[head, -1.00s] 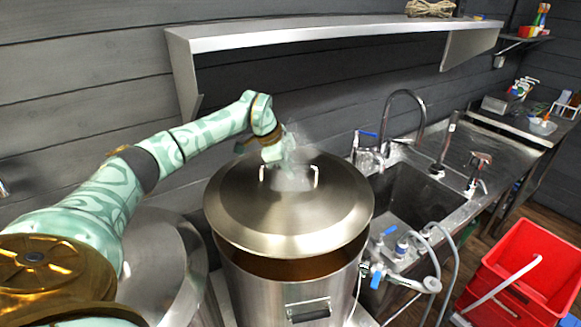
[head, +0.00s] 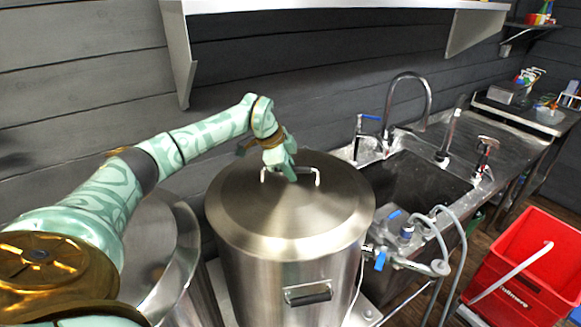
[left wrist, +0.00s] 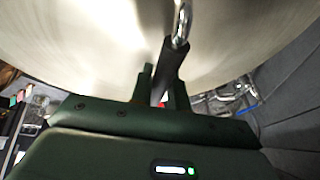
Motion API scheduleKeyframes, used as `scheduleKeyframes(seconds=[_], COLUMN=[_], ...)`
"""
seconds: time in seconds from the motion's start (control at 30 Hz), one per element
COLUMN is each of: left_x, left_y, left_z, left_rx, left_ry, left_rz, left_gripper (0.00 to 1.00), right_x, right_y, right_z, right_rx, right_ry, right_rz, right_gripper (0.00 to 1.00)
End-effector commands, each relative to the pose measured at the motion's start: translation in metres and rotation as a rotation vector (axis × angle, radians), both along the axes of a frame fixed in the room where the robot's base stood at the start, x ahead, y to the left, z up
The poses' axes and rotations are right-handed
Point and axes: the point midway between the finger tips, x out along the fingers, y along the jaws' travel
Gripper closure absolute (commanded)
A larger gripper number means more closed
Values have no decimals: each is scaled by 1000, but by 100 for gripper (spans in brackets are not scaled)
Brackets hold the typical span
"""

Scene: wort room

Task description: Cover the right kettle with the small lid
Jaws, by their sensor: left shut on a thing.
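The small lid (head: 250,215) is a round, domed steel lid with a bar handle (head: 318,177). It lies level over the mouth of the right kettle (head: 260,285), a tall steel pot, and no opening shows between them at the front. My left gripper (head: 287,172) is shut on the lid's handle from above. In the left wrist view, the gripper fingers (left wrist: 162,88) close around the dark grip of the handle, with the pale lid (left wrist: 95,50) behind. The lid's far rim is partly hidden. My right gripper is not in view.
A second steel kettle (head: 165,265) stands at the left, partly behind my arm. A sink (head: 425,195) with a tall tap (head: 428,100), valves and hoses (head: 440,260) is close on the right. A shelf (head: 350,5) hangs above. A red bucket (head: 525,265) stands at the right.

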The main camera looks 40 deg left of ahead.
Motion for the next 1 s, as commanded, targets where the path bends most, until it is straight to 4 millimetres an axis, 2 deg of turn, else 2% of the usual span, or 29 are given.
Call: scheduleKeyframes(seconds=[0.2,0.23,0.3,0.33,0.67,0.83,1.0], left_x=[1,1,1,1,-1,-11,-28], left_y=[0,0,0,0,1,7,17], left_z=[3,2,2,2,3,29,72], left_rx=[-2,-2,-2,-2,1,2,1], left_ry=[-6,-6,-5,-5,1,-3,-6], left_rz=[0,0,0,0,0,1,2], left_gripper=[100,80,61,58,58,58,58], right_x=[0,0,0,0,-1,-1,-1], right_y=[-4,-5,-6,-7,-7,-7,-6], right_z=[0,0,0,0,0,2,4], right_rx=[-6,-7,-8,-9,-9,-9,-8], right_ry=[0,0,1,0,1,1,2], right_rz=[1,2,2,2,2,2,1], right_gripper=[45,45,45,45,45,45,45])
